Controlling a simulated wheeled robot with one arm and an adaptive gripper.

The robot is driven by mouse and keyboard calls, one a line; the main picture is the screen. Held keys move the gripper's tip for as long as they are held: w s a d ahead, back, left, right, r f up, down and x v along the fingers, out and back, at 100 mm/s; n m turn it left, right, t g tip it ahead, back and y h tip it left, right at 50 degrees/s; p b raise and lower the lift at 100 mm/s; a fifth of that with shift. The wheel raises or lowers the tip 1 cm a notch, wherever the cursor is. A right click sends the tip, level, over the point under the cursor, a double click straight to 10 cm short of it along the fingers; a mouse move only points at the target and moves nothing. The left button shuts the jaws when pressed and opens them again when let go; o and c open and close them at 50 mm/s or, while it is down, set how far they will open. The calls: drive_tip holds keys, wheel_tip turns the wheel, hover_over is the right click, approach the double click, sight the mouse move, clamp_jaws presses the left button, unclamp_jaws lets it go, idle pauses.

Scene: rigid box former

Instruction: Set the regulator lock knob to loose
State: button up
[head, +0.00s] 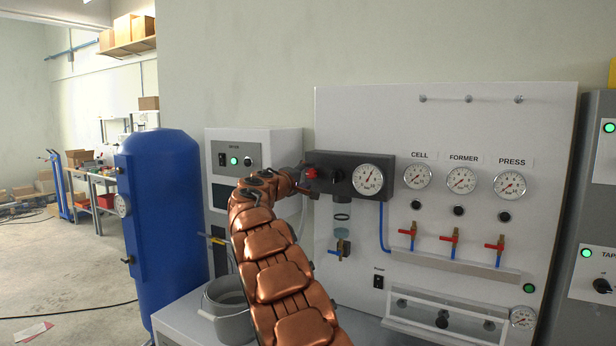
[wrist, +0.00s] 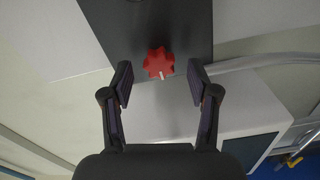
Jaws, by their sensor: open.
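The red lobed knob (wrist: 159,63) with a white pointer mark sits on the dark regulator block in the wrist view. The pointer is toward the bottom of that picture. My gripper (wrist: 160,78) is open, with one finger on each side of the knob and a gap to both. In the head view the knob (head: 311,173) is a small red spot at the left end of the dark regulator block (head: 335,163), just right of my gripper (head: 303,180). The fingers are small there. No lettering around the knob is readable.
A round gauge (head: 368,179) is on the block's right part. A clear filter bowl (head: 342,217) hangs below it. The white panel (head: 450,110) carries more gauges and red-handled valves (head: 452,236). A blue tank (head: 165,215) and a white dryer cabinet (head: 270,145) stand to the left.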

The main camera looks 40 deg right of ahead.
drive_tip(key=v, duration=1.1)
idle(0.5)
